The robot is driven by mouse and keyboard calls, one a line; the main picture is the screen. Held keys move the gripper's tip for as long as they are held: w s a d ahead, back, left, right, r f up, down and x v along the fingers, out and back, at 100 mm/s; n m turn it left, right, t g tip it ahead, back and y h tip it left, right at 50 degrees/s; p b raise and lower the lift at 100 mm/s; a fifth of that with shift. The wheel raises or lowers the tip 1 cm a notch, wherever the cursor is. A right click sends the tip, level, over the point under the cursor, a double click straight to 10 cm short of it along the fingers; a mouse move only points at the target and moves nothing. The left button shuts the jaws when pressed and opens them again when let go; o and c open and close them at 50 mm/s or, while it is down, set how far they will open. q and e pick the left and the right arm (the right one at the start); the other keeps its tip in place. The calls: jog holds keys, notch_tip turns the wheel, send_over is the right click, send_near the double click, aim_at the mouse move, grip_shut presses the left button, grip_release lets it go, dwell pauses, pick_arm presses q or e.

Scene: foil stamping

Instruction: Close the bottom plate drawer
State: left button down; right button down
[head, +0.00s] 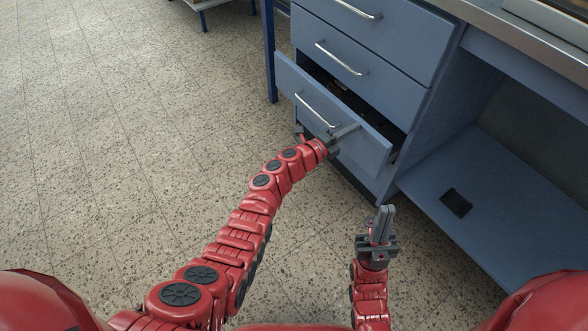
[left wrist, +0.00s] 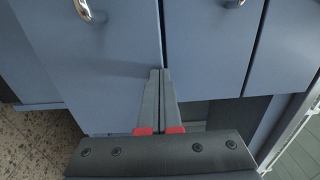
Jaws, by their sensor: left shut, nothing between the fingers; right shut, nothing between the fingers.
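The bottom plate drawer (head: 362,142) of the blue cabinet is partly pulled out, with its dark interior showing behind the front panel. Its silver handle (head: 316,110) runs along the front. My left gripper (head: 357,127) is shut and empty, in front of the drawer front, to the right of the handle. In the left wrist view the shut fingers (left wrist: 160,72) point at the blue panels; I cannot tell whether the tips touch. My right gripper (head: 384,209) is shut and empty, pointing up, below and to the right of the drawer.
The middle drawer (head: 375,62) above is shut. To the right is an open blue shelf bay (head: 500,215) with a small dark object (head: 456,203) on it. A metal-edged worktop (head: 520,35) is above. The speckled floor (head: 120,130) at left is clear.

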pick_arm(q)
jog(key=shift+b+x, duration=0.85)
jog(key=shift+x, duration=1)
